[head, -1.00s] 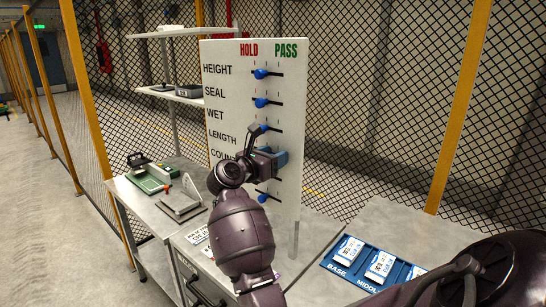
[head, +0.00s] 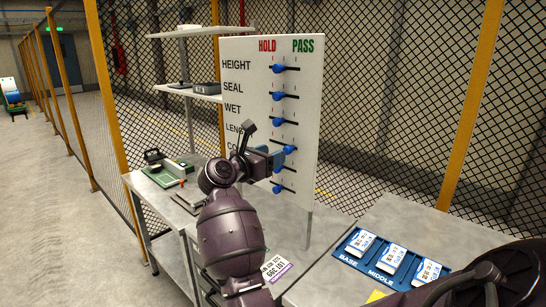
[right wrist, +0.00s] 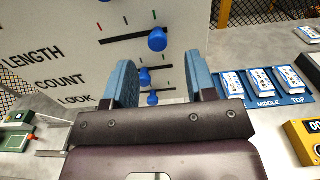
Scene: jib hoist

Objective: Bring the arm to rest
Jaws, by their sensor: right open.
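The white board (head: 265,60) carries rows of blue slider knobs between HOLD and PASS. The LENGTH knob (head: 290,149) sits farther right than the others, towards PASS; it also shows in the right wrist view (right wrist: 157,39). The HEIGHT knob (head: 279,69), SEAL knob (head: 278,96) and WET knob (head: 277,121) are on the left, HOLD side. My right gripper (head: 277,157) is in front of the lower rows, its blue fingers spread and empty in the right wrist view (right wrist: 163,82). It partly covers the LENGTH and COUNT labels. My left gripper is not seen.
A blue tray (head: 348,254) holding white-and-blue packs, marked BASE, MIDDLE and TOP, lies on the bench at right. A green device (head: 167,172) stands on the bench at left, below shelves (head: 187,92). Wire fencing (head: 400,110) closes the back. Open floor (head: 60,200) is at left.

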